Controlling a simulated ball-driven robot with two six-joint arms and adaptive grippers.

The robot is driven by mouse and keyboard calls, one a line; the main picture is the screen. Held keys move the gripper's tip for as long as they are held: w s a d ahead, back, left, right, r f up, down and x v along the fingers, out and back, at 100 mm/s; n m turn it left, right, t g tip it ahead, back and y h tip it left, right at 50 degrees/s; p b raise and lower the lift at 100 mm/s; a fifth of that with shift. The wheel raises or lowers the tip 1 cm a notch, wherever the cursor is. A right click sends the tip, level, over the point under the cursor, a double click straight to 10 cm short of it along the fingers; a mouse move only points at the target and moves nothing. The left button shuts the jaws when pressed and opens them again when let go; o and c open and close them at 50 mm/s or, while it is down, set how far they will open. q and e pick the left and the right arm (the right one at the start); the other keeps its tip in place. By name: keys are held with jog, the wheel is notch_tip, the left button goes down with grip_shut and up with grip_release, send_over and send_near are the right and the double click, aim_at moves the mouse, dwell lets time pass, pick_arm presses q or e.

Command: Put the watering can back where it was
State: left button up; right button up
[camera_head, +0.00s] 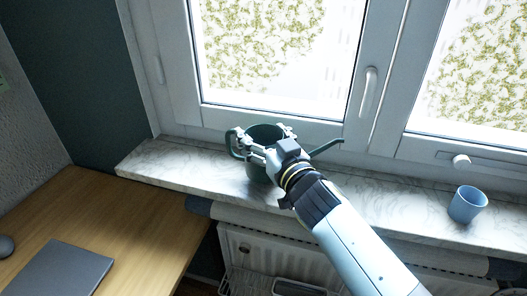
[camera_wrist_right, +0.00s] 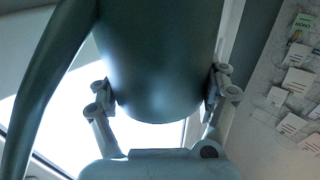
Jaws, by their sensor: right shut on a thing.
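The dark green watering can (camera_head: 262,168) is upright at the marble windowsill (camera_head: 160,166), near its left part. Its handle loop shows on the left and its thin spout points right. My right gripper (camera_head: 268,143) is shut on the can's body from the front. In the right wrist view the can's body (camera_wrist_right: 160,60) fills the middle, with a gripper finger (camera_wrist_right: 160,95) pressed on each side. I cannot tell whether the can's base touches the sill. My left gripper is not in view.
A blue cup (camera_head: 467,205) stands on the sill at the right. The window (camera_head: 372,90) with its handle is close behind the can. A radiator (camera_head: 262,255) is below the sill. A wooden desk (camera_head: 100,215) with a grey laptop (camera_head: 55,270) is at the left.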

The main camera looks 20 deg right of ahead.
notch_tip(320, 180, down, 3)
jog(key=shift+r+b, duration=0.15)
jog(key=shift+b, duration=0.6)
jog(key=shift+r, duration=0.15)
jog(key=o, duration=1.2)
jog(key=shift+f, duration=0.25)
jog(key=o, duration=0.5)
jog(key=shift+c, duration=0.2)
jog(key=s+d, duration=0.1)
jog(key=s, duration=0.9)
jog(key=shift+s+f, duration=0.3)
jog(key=shift+s, duration=0.1)
